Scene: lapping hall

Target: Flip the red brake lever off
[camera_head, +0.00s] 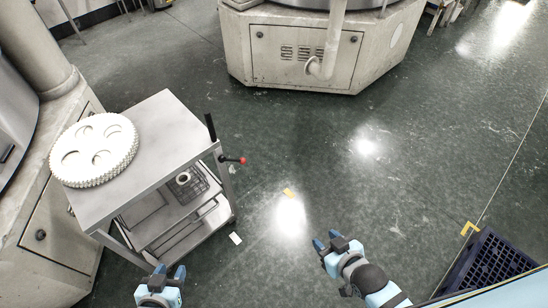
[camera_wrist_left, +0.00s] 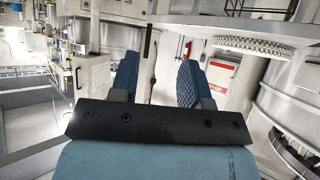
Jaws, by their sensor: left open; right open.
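The red brake lever (camera_head: 243,160) is a short thin rod with a round red knob. In the head view it sticks out to the right from the near corner post of a grey metal cart (camera_head: 160,156). My left gripper (camera_head: 169,274) is open and empty, below the cart in the picture and apart from the lever. Its two blue fingers (camera_wrist_left: 160,75) also show spread in the left wrist view, with nothing between them. My right gripper (camera_head: 328,241) is open and empty over the floor, to the lower right of the lever. I cannot make out the lever surely in the wrist view.
A cream toothed disc (camera_head: 93,150) lies on the cart top. A black upright handle (camera_head: 210,127) rises at the cart's right corner, close to the lever. A large machine (camera_head: 300,48) stands at the back. A dark blue crate (camera_head: 490,262) is at lower right.

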